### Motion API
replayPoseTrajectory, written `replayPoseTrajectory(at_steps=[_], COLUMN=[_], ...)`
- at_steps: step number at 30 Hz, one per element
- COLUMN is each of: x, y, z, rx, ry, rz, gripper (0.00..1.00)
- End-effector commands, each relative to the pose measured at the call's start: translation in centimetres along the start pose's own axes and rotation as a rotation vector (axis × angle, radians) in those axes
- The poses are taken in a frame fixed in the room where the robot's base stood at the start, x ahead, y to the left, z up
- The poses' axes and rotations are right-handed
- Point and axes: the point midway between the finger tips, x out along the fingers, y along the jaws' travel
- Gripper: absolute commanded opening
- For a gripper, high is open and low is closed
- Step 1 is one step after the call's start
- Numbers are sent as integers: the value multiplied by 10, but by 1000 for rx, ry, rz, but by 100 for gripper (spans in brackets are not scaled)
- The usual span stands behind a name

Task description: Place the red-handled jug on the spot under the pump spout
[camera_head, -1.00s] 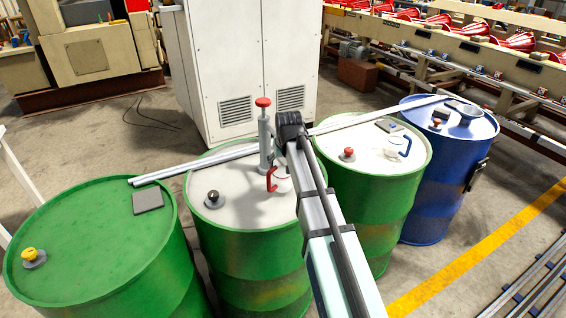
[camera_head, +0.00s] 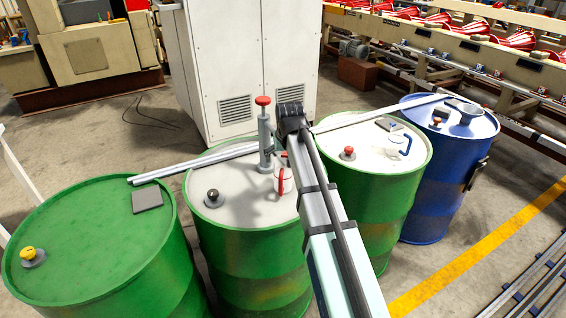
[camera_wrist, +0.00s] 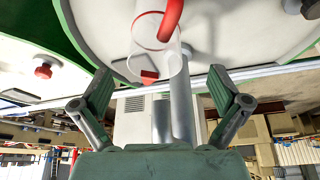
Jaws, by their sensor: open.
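The red-handled jug (camera_head: 288,183) stands upright on the white top of the second drum (camera_head: 235,205), close to the pump (camera_head: 264,140) with its red knob. In the head view its red handle faces the camera. In the upside-down wrist view the clear jug (camera_wrist: 151,48) lies beyond and between my open fingers (camera_wrist: 160,82), with its handle toward me. The pump's grey column (camera_wrist: 182,105) appears behind it.
A blue-handled jug (camera_head: 398,143) and a red knob (camera_head: 347,153) are on the third drum. A black knob (camera_head: 212,197) sits on the second drum's top. Metal rails (camera_head: 195,164) cross the drums. A white cabinet (camera_head: 225,60) stands behind.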

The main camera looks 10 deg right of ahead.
Motion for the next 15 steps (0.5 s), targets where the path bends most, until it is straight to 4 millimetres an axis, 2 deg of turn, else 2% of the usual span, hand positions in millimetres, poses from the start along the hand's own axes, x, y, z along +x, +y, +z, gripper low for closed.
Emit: replayPoseTrajectory(at_steps=[9, 15], x=[-60, -85], y=[0, 0], z=[-2, -3], rx=[0, 0], ry=[6, 7], rz=[0, 0], gripper=[99, 99])
